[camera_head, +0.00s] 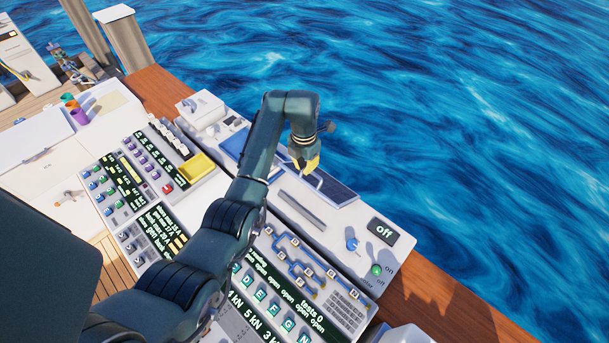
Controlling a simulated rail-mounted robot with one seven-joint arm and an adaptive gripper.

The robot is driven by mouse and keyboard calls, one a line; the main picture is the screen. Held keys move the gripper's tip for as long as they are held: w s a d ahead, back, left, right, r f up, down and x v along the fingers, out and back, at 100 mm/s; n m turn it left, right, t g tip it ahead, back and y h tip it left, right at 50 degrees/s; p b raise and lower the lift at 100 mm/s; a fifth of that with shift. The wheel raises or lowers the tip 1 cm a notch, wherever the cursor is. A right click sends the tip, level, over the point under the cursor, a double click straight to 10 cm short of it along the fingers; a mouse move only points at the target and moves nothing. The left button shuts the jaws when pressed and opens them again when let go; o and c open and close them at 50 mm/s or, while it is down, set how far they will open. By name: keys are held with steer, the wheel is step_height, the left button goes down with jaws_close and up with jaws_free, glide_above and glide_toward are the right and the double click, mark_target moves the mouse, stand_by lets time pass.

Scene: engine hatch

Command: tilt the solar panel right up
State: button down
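The right solar panel (337,190) is a dark, flat rectangle on the white console top, and it looks nearly level. A second, bluer panel (234,143) lies to its left, partly hidden behind my arm. My gripper (308,168) has yellow fingertips and points down at the left end of the right panel. It covers part of that end. A small light part shows just below the fingertips, too small to make out. I cannot tell whether the fingers touch it or the panel, or whether they are open or shut.
A long slot (302,210) lies in front of the panel. A blue knob (352,244), a green knob (376,270) and an "off" display (382,231) are to the right. Button panels fill the near side. A wooden rail (440,290) borders open water behind.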

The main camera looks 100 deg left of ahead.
mark_target(309, 184)
steer(key=f+b, duration=0.1)
steer(key=f, duration=0.2)
steer(key=a+f+b, duration=0.1)
steer(key=f, duration=0.2)
steer(key=f+b, duration=0.1)
steer(key=f, duration=0.2)
steer(key=shift+w+a+f, duration=0.35)
steer(key=shift+a, duration=0.05)
steer(key=shift+w+a+r+h, duration=0.1)
steer(key=shift+w+a+h, duration=0.15)
steer(key=shift+a+h, duration=0.05)
